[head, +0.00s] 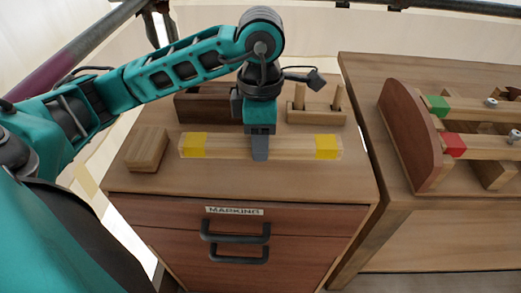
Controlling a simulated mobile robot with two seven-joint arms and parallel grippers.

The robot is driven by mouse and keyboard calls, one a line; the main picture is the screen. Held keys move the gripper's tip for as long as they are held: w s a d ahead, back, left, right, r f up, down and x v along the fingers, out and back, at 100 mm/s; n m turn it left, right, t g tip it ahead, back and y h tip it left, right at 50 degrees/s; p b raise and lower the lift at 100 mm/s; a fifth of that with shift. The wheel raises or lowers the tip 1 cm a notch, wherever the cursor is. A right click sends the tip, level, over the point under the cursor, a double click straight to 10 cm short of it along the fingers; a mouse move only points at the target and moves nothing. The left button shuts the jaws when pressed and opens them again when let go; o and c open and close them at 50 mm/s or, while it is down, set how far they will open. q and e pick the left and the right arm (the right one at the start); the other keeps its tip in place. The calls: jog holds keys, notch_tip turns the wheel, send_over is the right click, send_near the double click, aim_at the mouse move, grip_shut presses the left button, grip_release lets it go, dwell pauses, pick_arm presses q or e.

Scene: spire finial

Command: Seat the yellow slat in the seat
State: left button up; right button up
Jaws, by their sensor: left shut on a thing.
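The yellow slat (290,148) is a long pale wooden strip with a yellow band near each end. It lies left to right over the top of the wooden cabinet. My left gripper (260,150) points down at its middle and is shut on it. Whether the slat touches the cabinet top is hard to tell. On the bench at the right stands a wooden frame (408,140) with a curved dark end board. A green-banded slat (470,109) and a red-banded slat (483,147) lie in it. A seat for the yellow slat cannot be made out. My right gripper is not in view.
A wooden block (147,150) sits at the cabinet's left. A dark wooden box (205,107) and a pegged wooden rack (317,113) stand behind the slat. The cabinet front has drawers labelled MARKING (234,211). A narrow gap separates cabinet and bench.

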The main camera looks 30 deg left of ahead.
pick_arm(q)
notch_tip(320, 180, up, 15)
jog(key=p, duration=0.4)
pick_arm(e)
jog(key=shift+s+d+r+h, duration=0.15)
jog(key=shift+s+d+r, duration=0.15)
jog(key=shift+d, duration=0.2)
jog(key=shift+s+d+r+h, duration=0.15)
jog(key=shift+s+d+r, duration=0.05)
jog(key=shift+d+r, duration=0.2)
pick_arm(q)
jog(key=shift+w, duration=0.1)
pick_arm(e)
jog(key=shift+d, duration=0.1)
